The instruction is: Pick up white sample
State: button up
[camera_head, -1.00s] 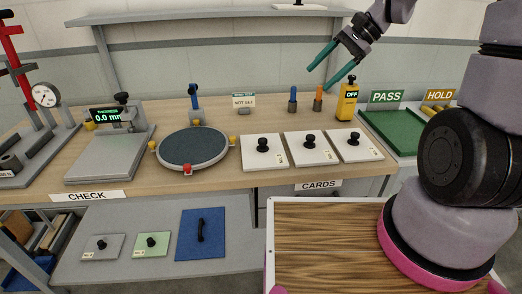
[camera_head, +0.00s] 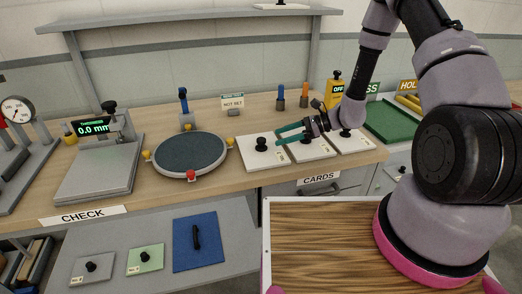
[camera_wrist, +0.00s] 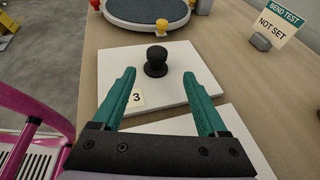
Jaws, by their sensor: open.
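Three white samples, flat square plates with black knobs, lie in a row on the bench. My gripper (camera_head: 279,136) is open, its teal fingers pointing left toward the leftmost white sample (camera_head: 251,158). In the wrist view, a white sample (camera_wrist: 118,65) marked 3 lies ahead, its black knob (camera_wrist: 156,62) just beyond and between the open fingertips (camera_wrist: 160,80). I see no contact with the knob. The middle white sample (camera_head: 298,155) lies under my gripper, and the right white sample (camera_head: 362,143) is partly hidden by my arm.
A round dark plate (camera_head: 190,152) with yellow and red knobs stands left of the samples. A NOT SET sign (camera_head: 232,102) and upright tools stand behind. A green PASS tray (camera_head: 390,120) is at right. A wood-topped surface (camera_head: 320,245) is in front.

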aim_at(261, 143)
jog(key=x, duration=0.8)
jog(key=shift+s+a, duration=0.1)
jog(key=shift+s, duration=0.15)
grip_shut()
